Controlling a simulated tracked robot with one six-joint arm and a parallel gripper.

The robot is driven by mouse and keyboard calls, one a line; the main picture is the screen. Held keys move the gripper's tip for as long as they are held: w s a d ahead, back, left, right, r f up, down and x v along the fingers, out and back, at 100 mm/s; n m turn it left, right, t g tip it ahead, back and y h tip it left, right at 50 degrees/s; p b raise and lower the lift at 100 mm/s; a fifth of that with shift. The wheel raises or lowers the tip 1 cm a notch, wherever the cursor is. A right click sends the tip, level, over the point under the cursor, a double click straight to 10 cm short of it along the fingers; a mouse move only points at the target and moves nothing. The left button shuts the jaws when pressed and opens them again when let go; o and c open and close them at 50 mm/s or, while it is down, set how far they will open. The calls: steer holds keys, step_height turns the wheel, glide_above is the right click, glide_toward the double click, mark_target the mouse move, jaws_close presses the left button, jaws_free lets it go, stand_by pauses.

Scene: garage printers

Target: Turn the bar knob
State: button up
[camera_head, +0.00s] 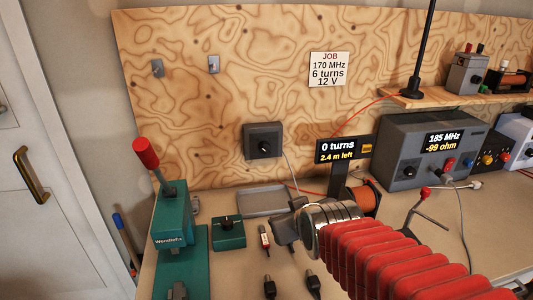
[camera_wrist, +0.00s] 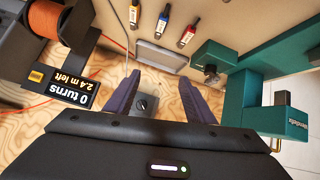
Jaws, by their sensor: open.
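A grey square box on the plywood wall carries a round black knob (camera_head: 264,147) with a pale mark. In the wrist view this knob (camera_wrist: 143,104) shows upside down, between my fingers and nearer the left one. A teal box on the bench has another black knob (camera_head: 227,221), and in the wrist view that knob (camera_wrist: 211,71) lies right of my fingers. I cannot tell for sure which one is the bar knob. My gripper (camera_wrist: 158,79) is open and empty, apart from both knobs. In the head view my arm partly hides it.
A teal lever machine (camera_head: 172,215) stands left on the bench. A grey tray (camera_head: 262,212) lies below the wall box. A "0 turns" display (camera_head: 338,149) and an orange spool (camera_head: 368,196) stand right, near my arm. Several small colour-banded tools (camera_wrist: 162,23) lie on the bench.

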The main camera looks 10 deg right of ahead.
mark_target(266, 152)
steer(key=w+n+t, duration=0.4)
steer(key=w+t, duration=0.4)
steer(key=w, duration=0.7)
steer(key=shift+d+r, duration=0.1)
steer(key=shift+w, duration=0.1)
steer(key=w, duration=1.3)
steer(key=shift+w, duration=0.3)
steer(key=shift+c, duration=0.2)
steer(key=c, duration=1)
